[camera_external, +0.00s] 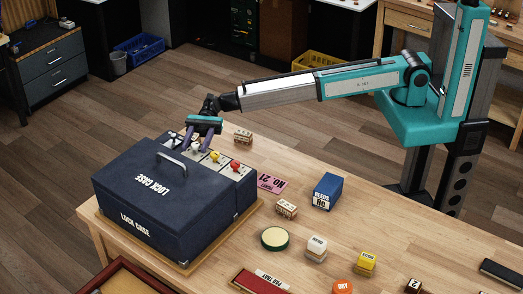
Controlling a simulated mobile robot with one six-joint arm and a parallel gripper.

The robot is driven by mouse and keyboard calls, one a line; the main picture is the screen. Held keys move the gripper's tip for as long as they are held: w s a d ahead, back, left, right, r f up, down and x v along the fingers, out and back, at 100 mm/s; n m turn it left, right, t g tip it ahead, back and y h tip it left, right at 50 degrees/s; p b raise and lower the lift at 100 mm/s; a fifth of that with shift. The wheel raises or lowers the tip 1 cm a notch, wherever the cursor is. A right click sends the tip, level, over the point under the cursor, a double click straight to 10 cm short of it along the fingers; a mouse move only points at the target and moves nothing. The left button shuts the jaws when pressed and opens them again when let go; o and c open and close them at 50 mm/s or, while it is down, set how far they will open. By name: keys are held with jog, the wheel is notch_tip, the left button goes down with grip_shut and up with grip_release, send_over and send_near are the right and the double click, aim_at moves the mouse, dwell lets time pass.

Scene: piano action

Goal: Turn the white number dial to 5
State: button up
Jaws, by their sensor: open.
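The dark blue lock case (165,205) stands on a wooden base at the left of the table, with a handle on its lid. Along its back edge is a pale panel with several dials. The white dial (196,147) is by my gripper, and its number is too small to read. A yellow dial (215,156) and a red dial (235,165) sit to its right. My gripper (198,148) points down over the panel, open, with its fingers around or close beside the white dial. I cannot tell whether they touch it.
On the table to the right are a blue box (327,191), a pink card (271,183), a wooden block (286,209), a round green-rimmed pad (275,239) and a white-topped block (317,247). Another wooden block (243,137) stands just right of my gripper.

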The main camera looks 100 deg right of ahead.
jog(key=shift+c, duration=0.3)
jog(key=c, duration=1)
jog(key=shift+o, duration=0.2)
jog(key=shift+w+n+g+y, duration=0.15)
jog(key=shift+n+g+y, duration=0.15)
jog(key=shift+n+g, duration=1.8)
jog(key=shift+g, duration=1.1)
jog(key=shift+n+g, duration=0.3)
jog(key=shift+g, duration=0.2)
jog(key=o, duration=1)
